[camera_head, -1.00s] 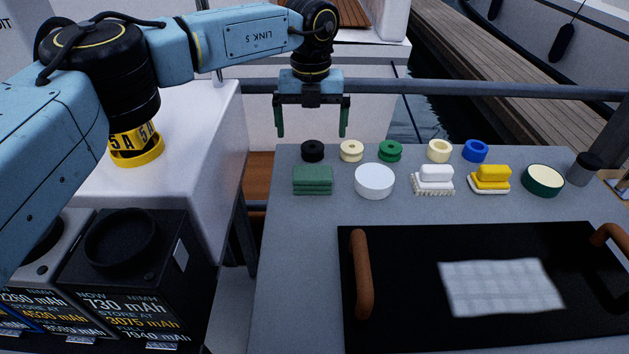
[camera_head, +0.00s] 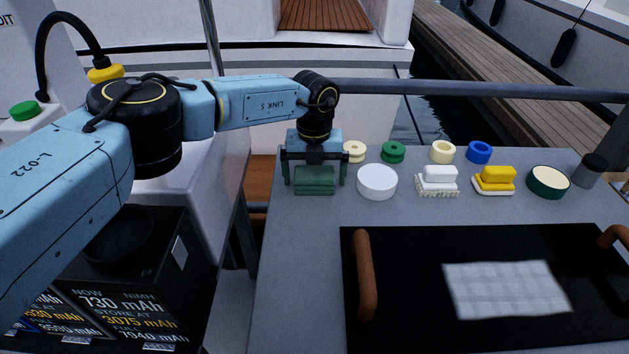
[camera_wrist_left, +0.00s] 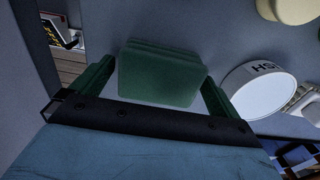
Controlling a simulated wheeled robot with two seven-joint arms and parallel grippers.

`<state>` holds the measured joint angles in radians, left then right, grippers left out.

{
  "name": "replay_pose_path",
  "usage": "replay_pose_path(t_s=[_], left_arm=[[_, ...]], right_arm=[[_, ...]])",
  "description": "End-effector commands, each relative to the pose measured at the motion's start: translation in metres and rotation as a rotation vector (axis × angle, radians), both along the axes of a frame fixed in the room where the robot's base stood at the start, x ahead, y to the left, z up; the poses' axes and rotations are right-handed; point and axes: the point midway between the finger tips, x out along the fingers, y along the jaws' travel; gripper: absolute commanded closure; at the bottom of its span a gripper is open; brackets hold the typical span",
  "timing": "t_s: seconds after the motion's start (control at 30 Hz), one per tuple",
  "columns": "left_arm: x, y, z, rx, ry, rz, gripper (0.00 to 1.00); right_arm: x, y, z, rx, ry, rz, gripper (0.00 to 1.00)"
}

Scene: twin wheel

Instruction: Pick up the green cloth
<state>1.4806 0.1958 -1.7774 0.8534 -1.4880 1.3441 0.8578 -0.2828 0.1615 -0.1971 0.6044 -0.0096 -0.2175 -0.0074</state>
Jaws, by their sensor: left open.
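The green cloth (camera_head: 314,181) is a folded, stacked pad lying on the grey table at its far left. My left gripper (camera_head: 315,178) is open and points down over the cloth, with one green finger on each side of it in the head view. In the left wrist view the cloth (camera_wrist_left: 162,75) lies between the two fingers of the gripper (camera_wrist_left: 157,90), with a gap on each side. Whether the fingertips touch the table cannot be told. My right gripper is not in view.
A round white container (camera_head: 377,182) stands close to the right of the cloth. Cream (camera_head: 354,151) and green (camera_head: 392,152) spools stand behind it. A black tray (camera_head: 400,290) with brown handles fills the front.

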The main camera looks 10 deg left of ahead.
Motion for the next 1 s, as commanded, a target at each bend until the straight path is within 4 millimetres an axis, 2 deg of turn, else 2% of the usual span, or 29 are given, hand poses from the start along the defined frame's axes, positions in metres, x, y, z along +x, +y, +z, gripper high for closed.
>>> replay_pose_path(t_s=[0.2, 0.5, 0.53, 0.77, 0.87, 1.0], left_arm=[[0.000, 0.000, -0.001, 0.000, -0.001, -0.001, 0.00], [0.000, 0.000, -0.001, -0.001, -0.001, -0.001, 0.39], [0.000, 0.000, -0.001, -0.001, -0.001, -0.001, 0.41], [0.000, 0.000, 0.001, -0.001, -0.001, -0.001, 0.41], [0.001, 0.000, 0.011, -0.001, -0.003, -0.001, 0.41], [0.001, 0.000, 0.038, -0.002, -0.005, -0.002, 0.41]], right_arm=[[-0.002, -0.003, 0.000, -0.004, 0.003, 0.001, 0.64], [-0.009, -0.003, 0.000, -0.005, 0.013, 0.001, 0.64], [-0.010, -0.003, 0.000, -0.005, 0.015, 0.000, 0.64], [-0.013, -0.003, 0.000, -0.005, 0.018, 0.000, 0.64], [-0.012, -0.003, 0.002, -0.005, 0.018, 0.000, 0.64], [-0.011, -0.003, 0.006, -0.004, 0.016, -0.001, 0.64]])
